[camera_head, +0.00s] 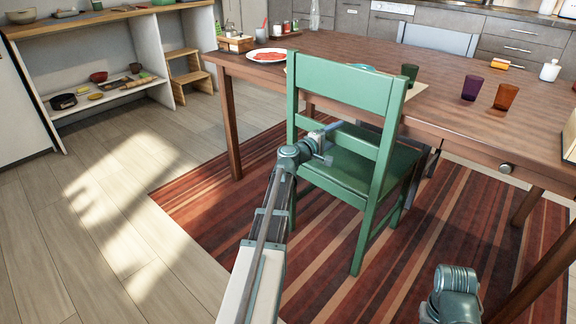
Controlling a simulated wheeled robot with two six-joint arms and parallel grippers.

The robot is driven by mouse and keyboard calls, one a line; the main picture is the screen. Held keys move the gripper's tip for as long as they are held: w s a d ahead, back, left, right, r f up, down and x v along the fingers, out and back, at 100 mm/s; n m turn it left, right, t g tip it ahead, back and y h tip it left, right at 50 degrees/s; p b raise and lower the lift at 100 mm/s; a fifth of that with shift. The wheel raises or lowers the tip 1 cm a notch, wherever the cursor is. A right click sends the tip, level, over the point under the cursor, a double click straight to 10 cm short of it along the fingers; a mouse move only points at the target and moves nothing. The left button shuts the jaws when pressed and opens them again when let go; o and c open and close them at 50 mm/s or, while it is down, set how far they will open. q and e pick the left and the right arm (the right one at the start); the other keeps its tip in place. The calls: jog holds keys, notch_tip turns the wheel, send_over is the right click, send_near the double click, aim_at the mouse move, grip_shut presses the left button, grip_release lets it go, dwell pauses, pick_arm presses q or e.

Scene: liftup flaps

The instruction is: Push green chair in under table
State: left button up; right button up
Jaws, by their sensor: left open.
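The green chair (345,88) stands upright on the striped rug, its back towards me and its seat (365,168) facing the wooden table (450,75). Its backrest rises in front of the table's near edge. How far the seat reaches under the tabletop is hard to tell. My left gripper (332,132) is open at the chair's back, by the lower rail, with no object seen in it. Whether it touches the chair is unclear. Part of my right arm (455,285) shows at the bottom right, but its gripper cannot be seen.
The table holds a plate of red food (266,56), a dark green cup (409,74), a purple cup (472,88) and a brown cup (505,96). A table leg (230,125) stands left of the chair. A grey chair (438,38) stands beyond the table. Floor at left is clear.

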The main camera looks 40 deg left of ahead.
pick_arm(q)
jog(key=o, duration=0.5)
jog(key=shift+a, duration=0.15)
jog(key=shift+s, duration=0.1)
jog(key=s, duration=0.4)
jog(key=s+a, duration=0.1)
jog(key=s, duration=0.3)
jog(key=s+a, duration=0.1)
jog(key=s, duration=0.3)
jog(key=shift+w+d, duration=0.1)
jog(key=shift+d, duration=0.05)
